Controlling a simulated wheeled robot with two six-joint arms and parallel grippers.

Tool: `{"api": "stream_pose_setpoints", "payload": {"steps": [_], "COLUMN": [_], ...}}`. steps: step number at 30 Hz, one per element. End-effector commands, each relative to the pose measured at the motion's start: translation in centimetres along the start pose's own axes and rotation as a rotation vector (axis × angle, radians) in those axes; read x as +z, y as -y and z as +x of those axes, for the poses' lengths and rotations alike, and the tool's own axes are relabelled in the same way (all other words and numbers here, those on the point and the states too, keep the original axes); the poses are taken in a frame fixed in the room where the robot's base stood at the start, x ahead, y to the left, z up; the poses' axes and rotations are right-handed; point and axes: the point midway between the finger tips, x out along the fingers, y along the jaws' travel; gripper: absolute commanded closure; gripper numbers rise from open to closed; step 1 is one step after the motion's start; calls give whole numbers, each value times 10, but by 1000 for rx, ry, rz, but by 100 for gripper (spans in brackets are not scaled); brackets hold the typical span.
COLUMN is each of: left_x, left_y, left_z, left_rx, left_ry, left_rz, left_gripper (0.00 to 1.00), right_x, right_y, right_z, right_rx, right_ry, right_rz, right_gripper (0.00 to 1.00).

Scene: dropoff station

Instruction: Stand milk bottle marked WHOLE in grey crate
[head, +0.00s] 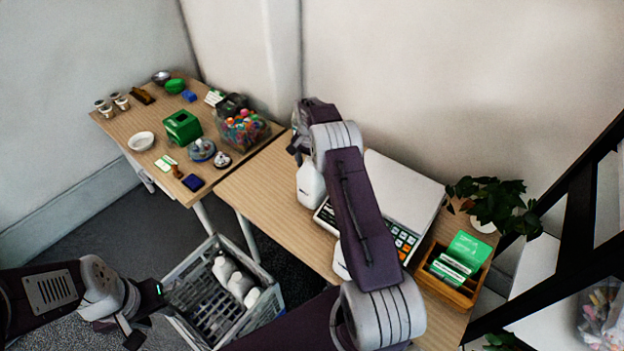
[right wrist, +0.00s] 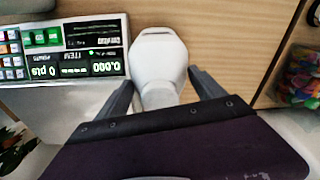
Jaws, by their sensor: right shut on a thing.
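A scale (head: 405,195) with a keypad stands right of the bottle. Another white object (head: 340,262) is partly hidden behind my right arm. A wooden card box (head: 452,278) and a plant (head: 490,200) are at the right. The left table (head: 130,125) holds stamps and a clear sweets tub (head: 243,128).

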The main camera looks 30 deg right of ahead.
Motion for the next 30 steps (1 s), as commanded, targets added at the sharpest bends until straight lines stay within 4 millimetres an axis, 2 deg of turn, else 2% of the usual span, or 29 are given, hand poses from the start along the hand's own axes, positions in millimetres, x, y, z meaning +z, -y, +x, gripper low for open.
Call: {"api": "stream_pose_setpoints", "payload": {"steps": [2, 5, 12, 15, 19, 30], "left_x": [0, 0, 1, 0, 0, 0], "left_y": [0, 0, 0, 0, 0, 0], "left_z": [1, 3, 6, 4, 4, 4], "left_rx": [0, 0, 0, 0, 0, 0], "left_ry": [0, 0, 0, 0, 0, 0], "left_rz": [0, 0, 0, 0, 0, 0], "left_gripper": [64, 64, 64, 64, 64, 64], "right_x": [0, -3, -10, -12, -12, -11], "right_y": [0, 1, 1, 1, 0, 2], "right_z": [-2, -17, -75, -91, -99, -100], "right_rx": [0, -2, -3, -2, -1, 0], "right_ry": [0, -3, -3, -2, 0, 0], "right_rz": [0, 0, 1, 1, 0, -4], "right_gripper": [89, 93, 94, 94, 94, 95]}}
